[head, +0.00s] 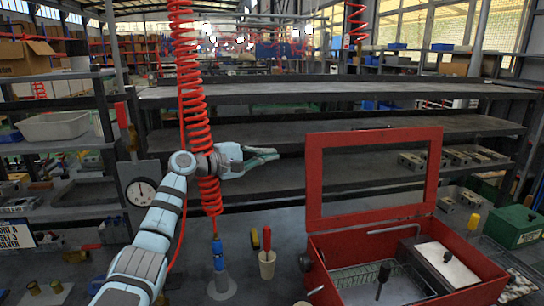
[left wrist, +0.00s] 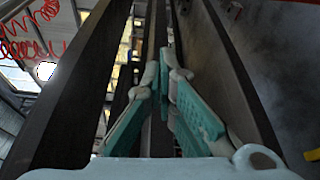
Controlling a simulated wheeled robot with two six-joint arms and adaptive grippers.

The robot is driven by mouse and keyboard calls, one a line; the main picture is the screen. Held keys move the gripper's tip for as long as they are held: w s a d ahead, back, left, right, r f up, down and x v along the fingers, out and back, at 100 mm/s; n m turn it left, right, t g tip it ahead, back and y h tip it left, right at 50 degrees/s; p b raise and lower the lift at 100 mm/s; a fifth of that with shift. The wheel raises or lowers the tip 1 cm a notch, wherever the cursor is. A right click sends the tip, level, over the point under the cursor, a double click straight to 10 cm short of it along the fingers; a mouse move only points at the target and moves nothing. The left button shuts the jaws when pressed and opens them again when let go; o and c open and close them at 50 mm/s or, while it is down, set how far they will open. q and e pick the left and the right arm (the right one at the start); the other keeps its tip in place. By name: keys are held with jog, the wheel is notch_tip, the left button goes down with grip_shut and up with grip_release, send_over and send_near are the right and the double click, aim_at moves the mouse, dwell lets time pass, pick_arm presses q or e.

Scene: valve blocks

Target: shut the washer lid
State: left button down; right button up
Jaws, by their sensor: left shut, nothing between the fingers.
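The washer is a red box (head: 470,288) at the lower right of the head view. Its lid (head: 314,182), a red frame with a large opening, stands raised at the back edge of the box. Inside the box are a wire basket (head: 370,275), a bent pipe and a pale panel. My left gripper (head: 270,154) is shut and empty, in the air left of the lid and about level with its upper half, apart from it. Its teal finger pads show in the left wrist view (left wrist: 168,85). My right gripper is not in view.
A red coiled hose (head: 186,70) hangs by my left gripper, with a blue nozzle (head: 218,255) below. A cup with a red-handled tool (head: 267,262) stands left of the washer. Dark shelves (head: 330,125) lie behind. A green box (head: 515,226) is at the right.

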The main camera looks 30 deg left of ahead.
pick_arm(q)
jog(key=x, duration=0.8)
jog(key=s+d+p, duration=0.2)
jog(key=s, duration=0.1)
jog(key=shift+d+r, duration=0.35)
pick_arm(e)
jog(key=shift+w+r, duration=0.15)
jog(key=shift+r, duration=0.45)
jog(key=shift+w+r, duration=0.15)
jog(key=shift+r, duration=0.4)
pick_arm(q)
jog(key=shift+d, duration=0.1)
